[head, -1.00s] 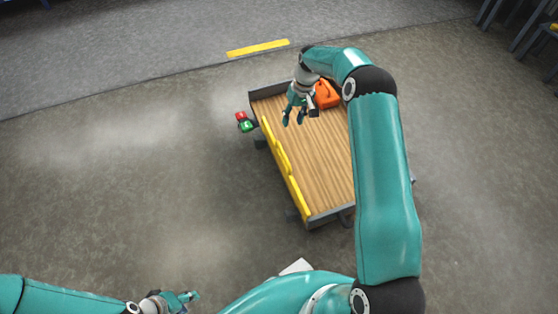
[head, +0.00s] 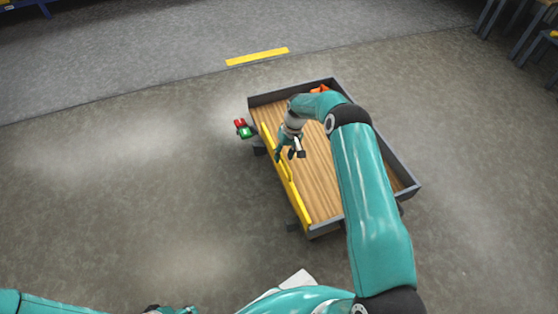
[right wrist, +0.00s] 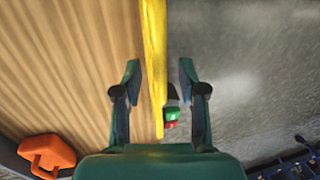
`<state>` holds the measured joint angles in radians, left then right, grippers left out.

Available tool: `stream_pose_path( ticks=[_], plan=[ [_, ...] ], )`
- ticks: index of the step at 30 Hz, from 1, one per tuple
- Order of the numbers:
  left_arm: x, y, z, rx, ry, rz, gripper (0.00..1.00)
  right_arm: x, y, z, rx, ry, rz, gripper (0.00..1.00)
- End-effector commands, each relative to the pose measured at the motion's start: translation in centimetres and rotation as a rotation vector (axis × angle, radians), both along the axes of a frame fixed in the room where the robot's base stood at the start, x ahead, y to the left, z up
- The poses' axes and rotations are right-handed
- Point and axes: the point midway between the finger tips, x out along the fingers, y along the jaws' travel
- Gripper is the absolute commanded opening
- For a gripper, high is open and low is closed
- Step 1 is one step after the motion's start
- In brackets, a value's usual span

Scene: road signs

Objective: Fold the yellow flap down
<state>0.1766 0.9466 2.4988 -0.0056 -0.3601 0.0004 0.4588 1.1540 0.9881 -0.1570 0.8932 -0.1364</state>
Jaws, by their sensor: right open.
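The yellow flap (head: 296,199) runs along the left long edge of the wooden-floored bed (head: 317,185) in the head view. In the right wrist view, the flap (right wrist: 154,45) is a narrow strip seen nearly edge-on, so it appears to stand up. My right gripper (head: 287,157) is open and empty above the flap's side of the bed. In the right wrist view its fingers (right wrist: 159,75) lie on either side of the strip; I cannot tell how far above it they are. My left gripper (head: 170,309) shows only partly at the bottom edge.
An orange box (right wrist: 46,154) lies in the bed's far end, mostly hidden by my arm in the head view. A red and a green block (head: 246,132) stick out beside the far left corner. Grey walls edge the bed. The floor to the left is clear.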

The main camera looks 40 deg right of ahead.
Motion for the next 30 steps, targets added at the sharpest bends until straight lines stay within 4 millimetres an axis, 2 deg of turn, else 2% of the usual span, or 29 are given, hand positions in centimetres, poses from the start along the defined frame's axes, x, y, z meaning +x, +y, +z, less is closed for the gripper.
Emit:
stream_pose_path(
  ticks=[3, 12, 20, 28, 29, 30],
  plan=[
    [0.0, 0.0, -0.2, 0.0, 0.0, 0.0, 0.4, 0.0, 0.1, -0.7, 0.0, 0.0, 0.0, 0.41],
    [0.0, 0.0, -0.2, 0.0, 0.0, 0.0, 0.4, 0.1, 0.2, -0.8, 0.0, -0.001, 0.0, 0.41],
    [0.0, 0.0, -0.2, 0.0, 0.0, 0.0, 0.4, 0.1, 0.2, -0.8, 0.0, 0.0, 0.001, 0.0],
    [0.0, 0.0, -0.2, 0.0, 0.0, 0.0, 0.4, 0.1, 0.3, -0.8, 0.0, 0.0, 0.001, 0.0],
    [-0.1, -0.1, -0.2, -0.001, 0.002, -0.006, 0.4, 0.0, 3.1, -0.6, 0.004, 0.002, 0.01, 0.0],
    [0.0, -0.1, -0.2, 0.0, -0.001, -0.003, 0.4, 0.1, 2.0, -0.8, 0.002, 0.001, 0.003, 0.0]
  ],
)
